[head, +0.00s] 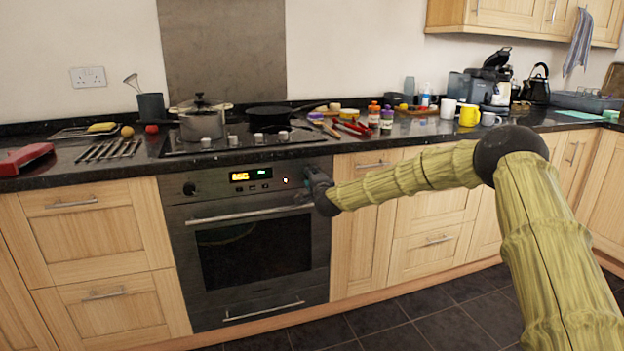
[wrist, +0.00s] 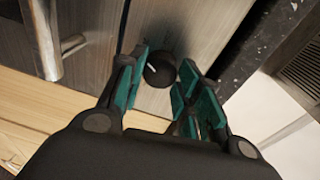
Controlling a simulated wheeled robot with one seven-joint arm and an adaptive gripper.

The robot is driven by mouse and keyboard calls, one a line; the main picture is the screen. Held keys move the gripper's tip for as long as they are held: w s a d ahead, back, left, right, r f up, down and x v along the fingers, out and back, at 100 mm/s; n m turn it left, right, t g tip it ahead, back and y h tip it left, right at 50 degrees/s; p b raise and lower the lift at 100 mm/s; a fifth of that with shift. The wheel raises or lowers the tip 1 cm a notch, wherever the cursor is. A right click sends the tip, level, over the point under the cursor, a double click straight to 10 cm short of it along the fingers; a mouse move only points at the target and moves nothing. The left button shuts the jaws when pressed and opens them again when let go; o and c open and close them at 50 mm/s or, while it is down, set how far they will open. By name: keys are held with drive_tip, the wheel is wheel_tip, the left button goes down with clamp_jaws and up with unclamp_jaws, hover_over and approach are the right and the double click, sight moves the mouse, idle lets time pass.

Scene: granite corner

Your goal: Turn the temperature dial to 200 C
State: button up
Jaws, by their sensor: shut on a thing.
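The black round dial (wrist: 161,76) shows in the wrist view on the brushed steel oven panel, with a pale pointer line on its face. My gripper (wrist: 164,68) has its teal-padded fingers on either side of this dial and is shut on it. Any scale marks around the dial are too small to read.
A second black knob (head: 189,188) is at the panel's left end. The oven door handle (head: 250,213) runs below the panel and shows close by in the wrist view (wrist: 46,40). The dark worktop (head: 80,168) overhangs above, with a pot (head: 201,122) and pan on the hob.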

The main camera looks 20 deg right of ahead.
drive_tip(key=shift+a+f, duration=0.1)
drive_tip(key=o, duration=1)
drive_tip(key=shift+o, duration=0.2)
drive_tip(key=shift+s, duration=0.1)
drive_tip(key=s, duration=1.1)
drive_tip(key=shift+s+a+r, duration=0.35)
drive_tip(key=shift+s+r, duration=0.05)
